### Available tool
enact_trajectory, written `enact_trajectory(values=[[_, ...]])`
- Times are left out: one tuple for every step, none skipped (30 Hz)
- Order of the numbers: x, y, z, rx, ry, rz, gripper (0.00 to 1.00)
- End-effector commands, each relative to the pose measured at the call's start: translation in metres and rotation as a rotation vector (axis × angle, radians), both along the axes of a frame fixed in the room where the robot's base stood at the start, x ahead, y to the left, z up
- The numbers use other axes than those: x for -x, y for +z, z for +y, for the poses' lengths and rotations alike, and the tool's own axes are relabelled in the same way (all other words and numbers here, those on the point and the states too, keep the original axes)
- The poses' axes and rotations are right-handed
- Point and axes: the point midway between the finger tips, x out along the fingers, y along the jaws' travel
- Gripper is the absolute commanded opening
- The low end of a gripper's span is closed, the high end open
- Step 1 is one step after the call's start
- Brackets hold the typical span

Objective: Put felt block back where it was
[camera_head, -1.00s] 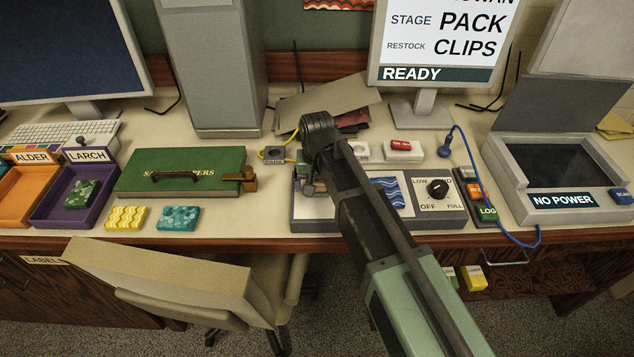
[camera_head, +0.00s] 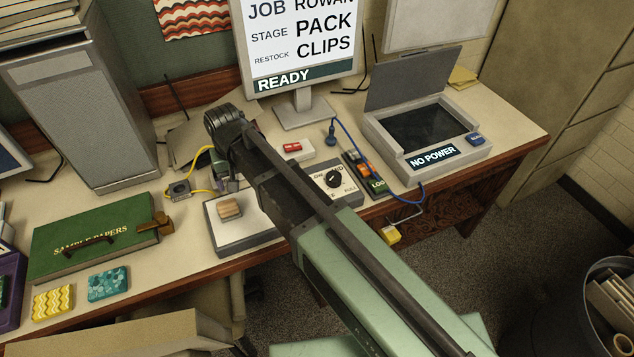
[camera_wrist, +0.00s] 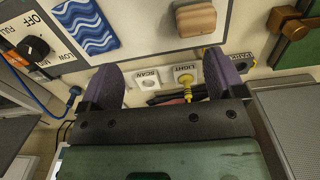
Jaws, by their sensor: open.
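A tan block with rounded corners (camera_head: 229,208), which looks like the felt block, lies on the white left part of the grey control panel (camera_head: 258,236). It also shows at the top of the wrist view (camera_wrist: 196,19). My gripper (camera_wrist: 160,62) is open, with its two purple fingers apart and nothing between them. The block lies outside the fingers, apart from them. In the head view my gripper (camera_head: 223,168) hangs near the panel's back edge, behind the block and partly hidden by my arm. A blue wave-patterned sheet (camera_wrist: 84,24) lies on the panel beside the block.
A yellow cable plugs into the LIGHT socket (camera_wrist: 186,76) near the PARK socket (camera_wrist: 241,62). The green sample papers box (camera_head: 95,232) stands left of the panel. Yellow (camera_head: 53,303) and teal (camera_head: 108,284) patterned blocks lie before it. A NO POWER scanner (camera_head: 425,135) stands right.

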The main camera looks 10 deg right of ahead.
Motion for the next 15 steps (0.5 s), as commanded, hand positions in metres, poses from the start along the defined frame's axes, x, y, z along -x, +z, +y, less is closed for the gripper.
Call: enact_trajectory(values=[[0.01, 0.0, -0.049, 0.001, -0.042, 0.001, 0.89], [0.015, 0.0, -0.08, 0.001, -0.067, 0.001, 0.89], [0.025, 0.0, -0.122, 0.001, -0.102, 0.001, 0.89], [0.035, 0.0, -0.152, 0.001, -0.128, 0.0, 0.89], [0.045, 0.001, -0.18, 0.001, -0.153, 0.0, 0.89], [0.06, 0.001, -0.212, 0.001, -0.183, 0.0, 0.89], [0.071, 0.001, -0.233, 0.001, -0.204, 0.0, 0.89], [0.08, 0.001, -0.25, 0.001, -0.22, 0.001, 0.89], [0.091, 0.001, -0.267, 0.001, -0.238, 0.001, 0.89], [0.096, 0.001, -0.275, 0.001, -0.246, 0.001, 0.89], [0.099, 0.001, -0.281, 0.001, -0.253, 0.001, 0.89], [0.101, 0.001, -0.286, 0.001, -0.257, 0.001, 0.89], [0.101, 0.001, -0.287, 0.001, -0.258, 0.001, 0.89], [0.1, 0.001, -0.287, 0.001, -0.257, 0.001, 0.89], [0.099, 0.001, -0.286, 0.001, -0.256, 0.001, 0.89]])
